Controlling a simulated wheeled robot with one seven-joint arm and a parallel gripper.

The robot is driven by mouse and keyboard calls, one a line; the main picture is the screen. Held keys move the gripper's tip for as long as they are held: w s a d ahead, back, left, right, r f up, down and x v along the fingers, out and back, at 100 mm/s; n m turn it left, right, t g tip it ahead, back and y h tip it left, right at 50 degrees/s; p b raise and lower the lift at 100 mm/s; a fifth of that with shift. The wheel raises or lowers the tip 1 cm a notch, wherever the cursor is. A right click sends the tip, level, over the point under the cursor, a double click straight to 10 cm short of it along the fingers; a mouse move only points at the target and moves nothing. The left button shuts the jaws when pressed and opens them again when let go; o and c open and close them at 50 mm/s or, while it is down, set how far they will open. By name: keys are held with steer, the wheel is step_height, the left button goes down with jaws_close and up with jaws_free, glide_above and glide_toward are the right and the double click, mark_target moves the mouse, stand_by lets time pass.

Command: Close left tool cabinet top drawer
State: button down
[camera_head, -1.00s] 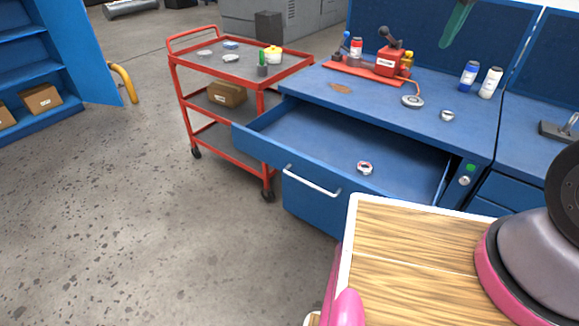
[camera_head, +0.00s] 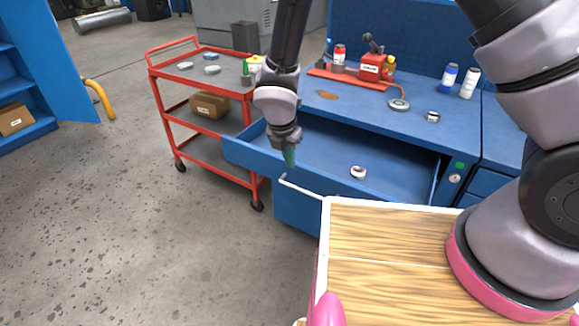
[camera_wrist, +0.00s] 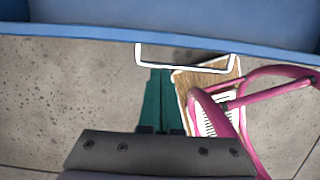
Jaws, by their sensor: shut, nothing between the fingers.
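The blue tool cabinet's top drawer (camera_head: 330,165) is pulled well open in the head view, with a small silver and red round part (camera_head: 358,172) lying inside. A white bar handle (camera_head: 300,187) sits on the drawer's front, and it also shows in the wrist view (camera_wrist: 185,70). My gripper (camera_head: 289,157) points down at the drawer's front edge, near the handle's left end. Its green fingers (camera_wrist: 161,100) are shut and empty, with their tips close to the handle in the wrist view. I cannot tell whether they touch it.
A red cart (camera_head: 205,90) with small items stands left of the cabinet. The cabinet top (camera_head: 440,118) holds a red tool, bottles and round parts. An open blue cabinet (camera_head: 70,60) stands at far left. The speckled floor (camera_head: 130,240) in front is clear.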

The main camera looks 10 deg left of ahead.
mark_target(293, 177)
steer(key=x, duration=0.8)
steer(key=shift+w+d+f, duration=0.1)
steer(key=shift+w+f, duration=0.05)
steer(key=shift+f, duration=0.2)
steer(key=w+d, duration=0.3)
steer(key=w, duration=0.6)
steer(key=w+d, duration=0.4)
steer(key=w, duration=0.5)
steer(key=w+d, duration=0.4)
steer(key=w, duration=0.5)
steer(key=shift+d, duration=0.15)
steer(key=shift+w, duration=0.1)
steer(key=shift+r, duration=0.1)
